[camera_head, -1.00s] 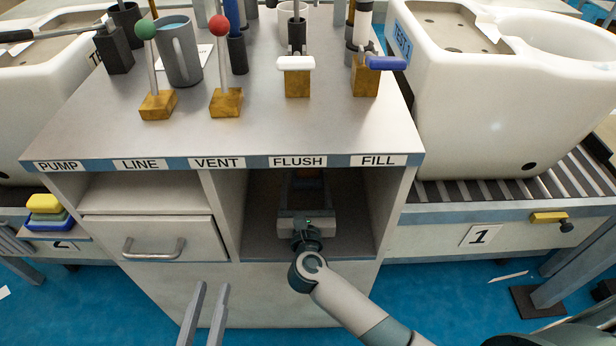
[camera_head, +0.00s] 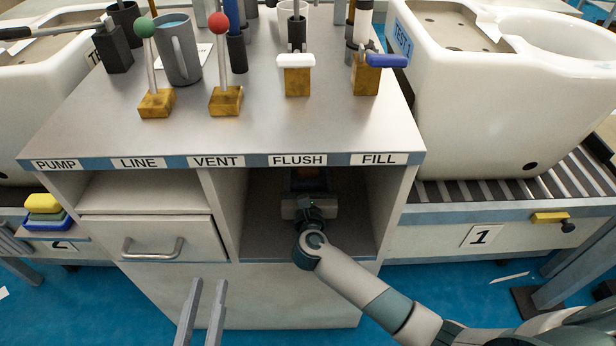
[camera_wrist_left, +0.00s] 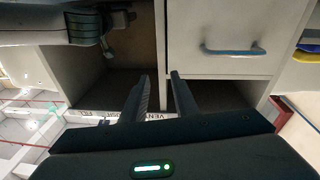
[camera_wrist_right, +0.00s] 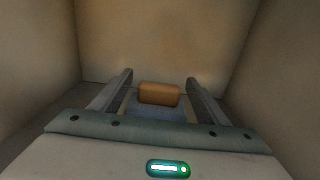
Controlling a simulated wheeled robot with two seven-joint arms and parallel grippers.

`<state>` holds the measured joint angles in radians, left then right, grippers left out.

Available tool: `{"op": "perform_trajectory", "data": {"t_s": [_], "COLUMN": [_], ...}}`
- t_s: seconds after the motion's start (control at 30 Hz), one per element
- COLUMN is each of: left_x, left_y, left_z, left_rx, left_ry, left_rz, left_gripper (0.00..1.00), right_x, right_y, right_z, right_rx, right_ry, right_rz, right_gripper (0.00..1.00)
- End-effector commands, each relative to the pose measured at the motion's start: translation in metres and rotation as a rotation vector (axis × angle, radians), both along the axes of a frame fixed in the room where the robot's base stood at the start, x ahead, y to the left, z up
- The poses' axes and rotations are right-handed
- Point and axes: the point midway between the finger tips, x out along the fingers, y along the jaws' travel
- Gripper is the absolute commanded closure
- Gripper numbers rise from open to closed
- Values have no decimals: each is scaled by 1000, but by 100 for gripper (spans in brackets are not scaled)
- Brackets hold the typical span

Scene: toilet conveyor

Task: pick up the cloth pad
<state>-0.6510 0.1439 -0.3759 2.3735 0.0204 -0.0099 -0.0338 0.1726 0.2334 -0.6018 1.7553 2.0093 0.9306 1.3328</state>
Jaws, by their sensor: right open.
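A brown-orange block-shaped pad (camera_wrist_right: 159,93), which looks like the cloth pad, lies on a blue-grey surface inside the open compartment under the FLUSH label. In the head view my right wrist hides much of the compartment. My left gripper (camera_head: 204,300) is open and empty in front of the cabinet, below the drawer.
The compartment's side walls and back are close around my right gripper. The drawer (camera_head: 155,240) is shut. Levers, a grey mug (camera_head: 181,55) and other items stand on the cabinet top. A yellow-topped stack (camera_head: 44,204) sits at the left. White toilets flank the cabinet.

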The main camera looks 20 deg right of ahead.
Motion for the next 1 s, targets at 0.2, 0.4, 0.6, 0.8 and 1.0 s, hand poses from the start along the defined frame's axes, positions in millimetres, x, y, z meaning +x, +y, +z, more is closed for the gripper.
{"op": "perform_trajectory", "data": {"t_s": [0.2, 0.4, 0.6, 0.8, 1.0], "left_x": [0, 1, 1, 1, 3], "left_y": [0, 0, 0, 0, 2], "left_z": [0, 1, 1, 0, -17], "left_rx": [0, -1, 0, 2, 32], "left_ry": [-1, 0, -1, 10, 95], "left_rz": [1, 1, 1, 0, -3], "left_gripper": [73, 73, 73, 73, 73], "right_x": [0, 0, 0, 0, 0], "right_y": [0, 0, 0, 0, 0], "right_z": [0, 0, 0, 4, 17], "right_rx": [0, 0, 0, 1, 3], "right_ry": [0, 0, 0, 0, -1], "right_rz": [0, 0, 0, 0, 0], "right_gripper": [36, 76, 76, 76, 76]}}
